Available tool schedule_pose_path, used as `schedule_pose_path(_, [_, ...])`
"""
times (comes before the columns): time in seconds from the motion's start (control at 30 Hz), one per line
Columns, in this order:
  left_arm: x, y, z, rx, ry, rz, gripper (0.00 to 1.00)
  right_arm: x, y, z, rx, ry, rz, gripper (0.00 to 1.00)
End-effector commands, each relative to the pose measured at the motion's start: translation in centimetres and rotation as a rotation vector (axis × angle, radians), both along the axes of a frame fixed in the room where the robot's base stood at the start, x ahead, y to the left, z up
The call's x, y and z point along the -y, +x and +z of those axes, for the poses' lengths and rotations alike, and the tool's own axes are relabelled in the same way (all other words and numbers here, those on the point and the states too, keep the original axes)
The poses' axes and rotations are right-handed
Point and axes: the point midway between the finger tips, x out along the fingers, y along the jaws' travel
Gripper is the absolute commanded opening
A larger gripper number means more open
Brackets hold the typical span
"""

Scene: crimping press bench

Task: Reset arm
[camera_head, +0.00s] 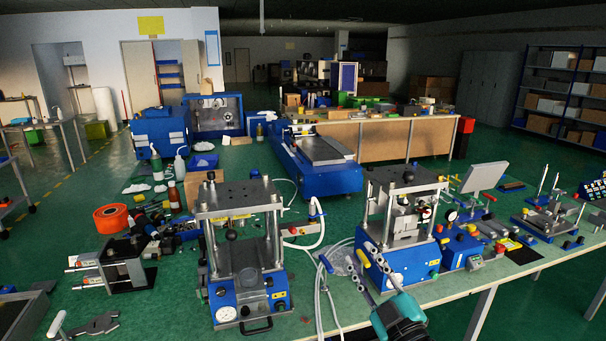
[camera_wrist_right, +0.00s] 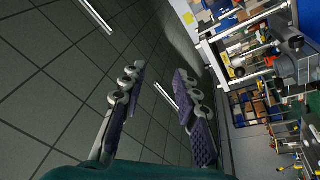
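My right gripper (camera_head: 347,268) is low in the middle of the head view, in front of the bench edge and the right-hand press. Its two fingers stand apart with nothing between them. In the right wrist view the open fingers (camera_wrist_right: 156,90) show against dark floor tiles. My left gripper does not show in the head view. The left crimping press (camera_head: 238,252), blue with steel posts and plates, stands at the front of the green bench. The right press (camera_head: 400,240), also blue and steel, stands behind my right gripper.
The bench top (camera_head: 150,300) holds an orange tape roll (camera_head: 111,218), bottles and loose tools at the left. A clear hose (camera_head: 322,290) hangs between the presses. A flat grey panel (camera_head: 484,177) and a steel fixture (camera_head: 547,215) stand at the right. Floor is free beyond the front edge.

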Motion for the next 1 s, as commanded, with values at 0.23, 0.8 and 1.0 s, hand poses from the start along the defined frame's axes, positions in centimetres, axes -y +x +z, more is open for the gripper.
schedule_pose_path(0.23, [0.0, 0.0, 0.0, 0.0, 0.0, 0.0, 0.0, 9.7, -3.1, -8.0, -0.465, 0.346, -0.447, 0.31])
schedule_pose_path(0.8, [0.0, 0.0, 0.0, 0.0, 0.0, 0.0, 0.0, 5.1, -18.1, -23.2, -1.303, 0.554, -0.554, 0.31])
schedule_pose_path(1.0, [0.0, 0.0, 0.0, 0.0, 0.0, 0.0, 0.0, 5.1, -18.0, -23.2, -1.301, 0.554, -0.556, 0.31])
